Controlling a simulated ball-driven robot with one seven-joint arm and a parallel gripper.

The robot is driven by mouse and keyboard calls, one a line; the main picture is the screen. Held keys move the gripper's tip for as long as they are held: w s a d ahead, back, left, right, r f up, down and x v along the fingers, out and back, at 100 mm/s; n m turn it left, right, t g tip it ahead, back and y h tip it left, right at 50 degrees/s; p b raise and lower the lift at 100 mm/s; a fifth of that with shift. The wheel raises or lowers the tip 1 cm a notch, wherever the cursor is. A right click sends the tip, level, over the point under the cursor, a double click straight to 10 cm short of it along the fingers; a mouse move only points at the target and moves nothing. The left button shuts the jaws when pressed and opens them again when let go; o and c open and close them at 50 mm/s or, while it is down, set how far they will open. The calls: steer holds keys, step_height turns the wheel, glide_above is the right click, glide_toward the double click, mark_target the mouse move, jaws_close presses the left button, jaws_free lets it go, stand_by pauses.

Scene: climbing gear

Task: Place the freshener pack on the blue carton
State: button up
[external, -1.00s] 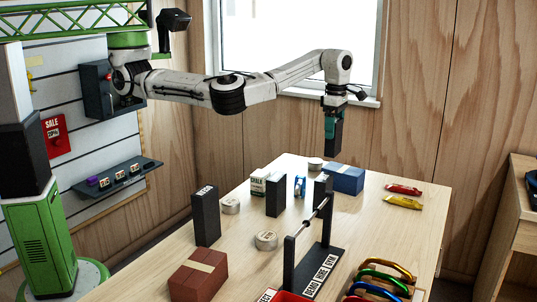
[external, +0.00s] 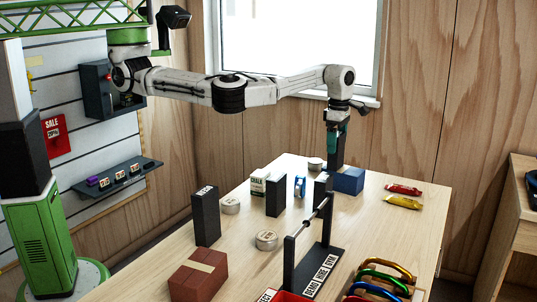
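The blue carton (external: 349,182) sits at the far end of the wooden table, with a tan strip on its top. My gripper (external: 336,164) points straight down, dark with teal patches, and its lower end overlaps the carton's back left part in the picture. I cannot tell whether it touches the carton, or whether anything is between the fingers. A small blue and white pack (external: 300,186) stands left of the carton, behind a dark post; it may be the freshener pack, but its print is too small to read.
A chalk box (external: 259,183), dark upright blocks (external: 206,217) and round tins (external: 266,240) stand to the left. A black bar stand (external: 316,270) is in front. Red and yellow packets (external: 404,195) lie to the right.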

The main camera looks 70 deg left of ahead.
steer(key=shift+o, duration=0.7)
step_height(320, 180, up, 12)
steer(key=b, duration=0.1)
steer(key=shift+r, duration=0.15)
